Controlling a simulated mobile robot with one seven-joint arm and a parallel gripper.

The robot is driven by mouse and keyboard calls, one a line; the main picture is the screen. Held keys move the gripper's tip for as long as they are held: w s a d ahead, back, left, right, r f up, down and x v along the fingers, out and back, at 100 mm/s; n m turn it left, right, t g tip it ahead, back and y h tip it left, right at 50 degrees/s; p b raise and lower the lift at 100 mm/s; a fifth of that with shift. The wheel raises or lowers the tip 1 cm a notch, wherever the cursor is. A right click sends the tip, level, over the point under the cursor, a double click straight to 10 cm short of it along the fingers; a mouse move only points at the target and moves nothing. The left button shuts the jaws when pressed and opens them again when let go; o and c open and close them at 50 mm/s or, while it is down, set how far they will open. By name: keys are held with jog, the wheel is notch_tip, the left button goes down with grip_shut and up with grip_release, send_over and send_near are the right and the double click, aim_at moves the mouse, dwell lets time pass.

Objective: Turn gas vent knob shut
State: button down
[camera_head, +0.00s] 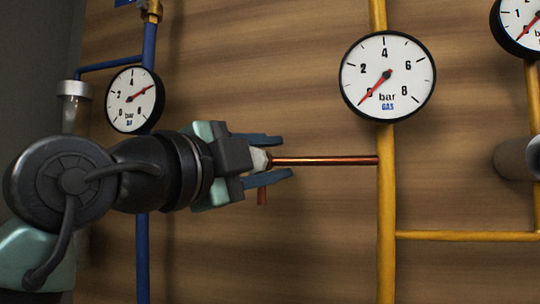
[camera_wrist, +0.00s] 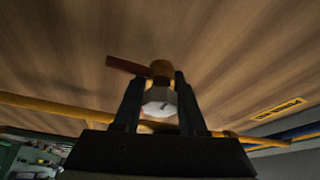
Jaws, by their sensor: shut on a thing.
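The white faceted knob (camera_head: 259,160) sits at the left end of a thin copper pipe (camera_head: 325,161), which runs right to the upright yellow gas pipe. A short copper stub (camera_head: 262,194) points down beside the knob. My gripper (camera_head: 283,157) reaches in from the left with its fingers above and below the knob. In the wrist view the knob (camera_wrist: 160,103) lies between both fingers of my gripper (camera_wrist: 160,88), with a brass-coloured fitting (camera_wrist: 161,70) and the reddish stub (camera_wrist: 126,66) beyond it. My gripper is shut on the knob; the fingers partly hide it.
The gas gauge (camera_head: 388,77) on the yellow pipe (camera_head: 386,210) has its needle near 0. A second gauge (camera_head: 135,100) hangs by the blue pipe (camera_head: 142,240) behind my arm. A grey cylinder (camera_head: 515,158) stands out at right. Wooden wall lies close behind.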

dwell(0.4)
jog(key=shift+c, duration=2.3)
grip_release()
jog(key=shift+s+f, duration=0.1)
jog(key=b+v, duration=0.4)
jog(key=v, duration=0.8)
jog(key=shift+s+a, duration=0.25)
jog(key=shift+s, duration=0.05)
